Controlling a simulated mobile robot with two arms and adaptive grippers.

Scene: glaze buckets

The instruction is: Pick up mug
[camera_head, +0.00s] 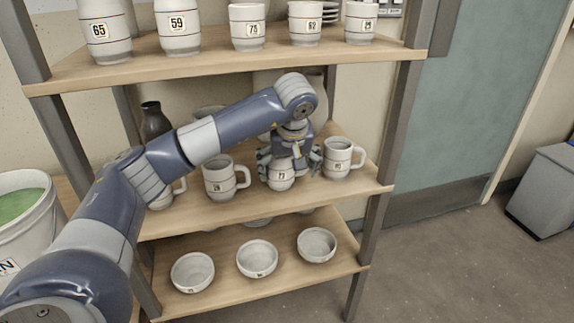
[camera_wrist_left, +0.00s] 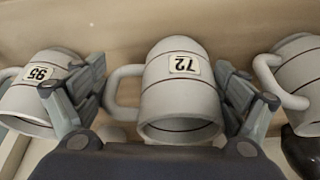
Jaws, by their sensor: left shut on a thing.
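A white mug with a number label (camera_head: 281,180) stands on the middle shelf, between two other mugs. It also shows in the left wrist view (camera_wrist_left: 178,95), upside down, with a label that looks like 72 and its handle to the left. My left gripper (camera_head: 290,165) reaches down from above and is shut on this mug, a finger on each side; the fingers also show in the left wrist view (camera_wrist_left: 165,95). The gripper hides the mug's upper part in the head view. I cannot tell whether the mug is lifted off the shelf. My right gripper is not in view.
A mug (camera_head: 219,180) stands to the left and another mug (camera_head: 339,160) close to the right on the middle shelf (camera_head: 340,195). The top shelf (camera_head: 200,65) holds several cups. Bowls (camera_head: 257,259) sit below. A bucket with green contents (camera_head: 22,215) is at left.

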